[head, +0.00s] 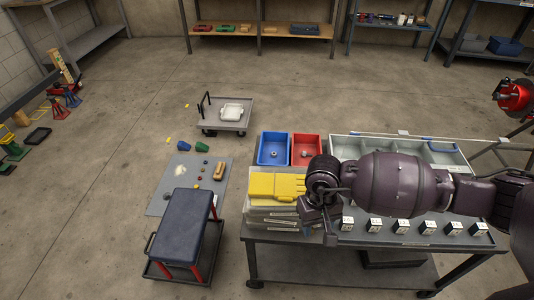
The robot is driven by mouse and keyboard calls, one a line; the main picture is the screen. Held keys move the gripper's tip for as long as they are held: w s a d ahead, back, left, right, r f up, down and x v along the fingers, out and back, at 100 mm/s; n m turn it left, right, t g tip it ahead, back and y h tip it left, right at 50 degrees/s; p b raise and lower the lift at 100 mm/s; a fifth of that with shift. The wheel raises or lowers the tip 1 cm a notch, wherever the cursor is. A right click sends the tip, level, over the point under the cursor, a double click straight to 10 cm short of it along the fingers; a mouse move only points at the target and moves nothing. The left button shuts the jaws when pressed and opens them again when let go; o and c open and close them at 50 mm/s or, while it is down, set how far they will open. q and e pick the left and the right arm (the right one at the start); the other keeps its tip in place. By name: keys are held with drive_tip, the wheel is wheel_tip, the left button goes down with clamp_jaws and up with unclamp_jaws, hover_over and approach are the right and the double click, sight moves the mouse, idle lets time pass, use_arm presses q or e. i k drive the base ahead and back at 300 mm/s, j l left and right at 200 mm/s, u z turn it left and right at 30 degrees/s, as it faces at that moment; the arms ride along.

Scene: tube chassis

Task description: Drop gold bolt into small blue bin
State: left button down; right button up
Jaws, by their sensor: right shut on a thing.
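The small blue bin (273,141) stands at the back left of the workbench, with a small grey round part (274,154) lying in it. My right arm comes in from the right across the bench. My right gripper (327,231) points down over the bench's front left part, in front of the blue bin and to its right. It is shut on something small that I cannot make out. I cannot pick out the gold bolt; the gripper and arm hide part of the bench. My left gripper is not in view.
A red bin (305,143) with a small part in it adjoins the blue bin. A wide pale divided tray (347,147) is behind my arm. Several small labelled boxes (375,224) line the bench front.

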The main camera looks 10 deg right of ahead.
sight(275, 150)
drive_tip(key=i+j, duration=0.15)
drive_tip(key=j, duration=0.2)
drive_tip(key=i+j+z, duration=0.1)
drive_tip(key=i+j, duration=0.25)
drive_tip(key=j, duration=0.3)
drive_tip(key=i+j, duration=0.15)
drive_tip(key=j, duration=0.2)
drive_tip(key=z, duration=0.05)
